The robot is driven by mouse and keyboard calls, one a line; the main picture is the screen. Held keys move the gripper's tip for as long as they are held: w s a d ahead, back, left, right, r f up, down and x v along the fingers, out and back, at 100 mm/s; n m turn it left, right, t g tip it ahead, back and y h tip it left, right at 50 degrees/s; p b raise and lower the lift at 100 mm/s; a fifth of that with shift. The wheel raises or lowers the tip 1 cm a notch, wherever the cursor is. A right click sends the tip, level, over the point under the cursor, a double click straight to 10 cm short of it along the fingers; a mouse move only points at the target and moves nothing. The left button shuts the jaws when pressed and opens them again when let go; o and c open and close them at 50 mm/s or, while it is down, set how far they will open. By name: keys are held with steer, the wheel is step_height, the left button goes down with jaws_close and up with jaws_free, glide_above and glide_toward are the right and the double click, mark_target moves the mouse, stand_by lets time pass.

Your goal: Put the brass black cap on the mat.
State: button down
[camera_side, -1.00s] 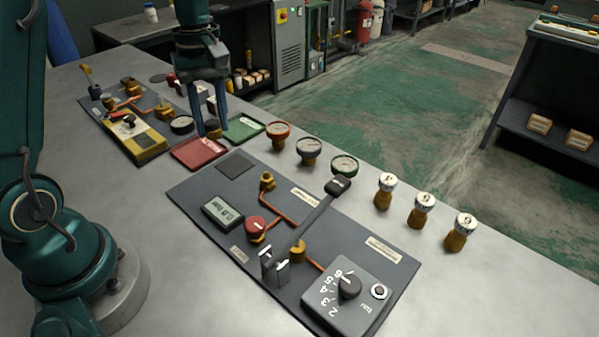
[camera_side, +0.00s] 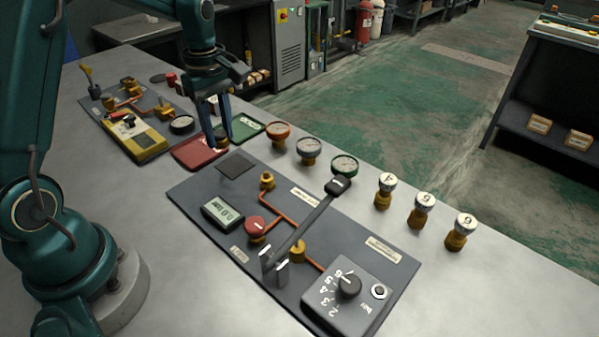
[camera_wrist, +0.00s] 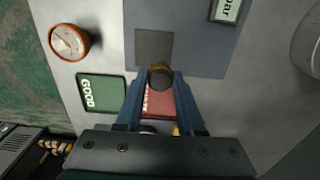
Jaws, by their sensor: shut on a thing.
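The brass and black cap (camera_wrist: 160,77) is held between the fingertips of my gripper (camera_wrist: 160,84) in the wrist view. Its dark top faces the wrist camera, and a brass rim shows at its edge. In the side view my gripper (camera_side: 220,140) is shut on the cap (camera_side: 220,132), which is partly hidden by the fingers. The mat is a dark square (camera_side: 236,165) at the far left corner of the large grey panel. It also shows in the wrist view (camera_wrist: 153,45), just beyond the cap. Nothing lies on the visible part of the mat.
A red tray (camera_side: 196,154) and a green tray (camera_side: 246,127) marked GOOD lie beside the gripper. Several gauges (camera_side: 309,147) stand right of the panel. A brass fitting (camera_side: 267,181), a red knob (camera_side: 257,228) and a long-handled lever (camera_side: 312,218) stand on the panel.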

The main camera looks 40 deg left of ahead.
mark_target(234, 165)
steer(key=shift+w+d+f, duration=0.55)
steer(key=shift+w+d, duration=0.05)
steer(key=shift+d, duration=0.05)
steer(key=shift+f, duration=2)
steer(key=shift+f, duration=0.15)
steer(key=c, duration=0.5)
jaws_free()
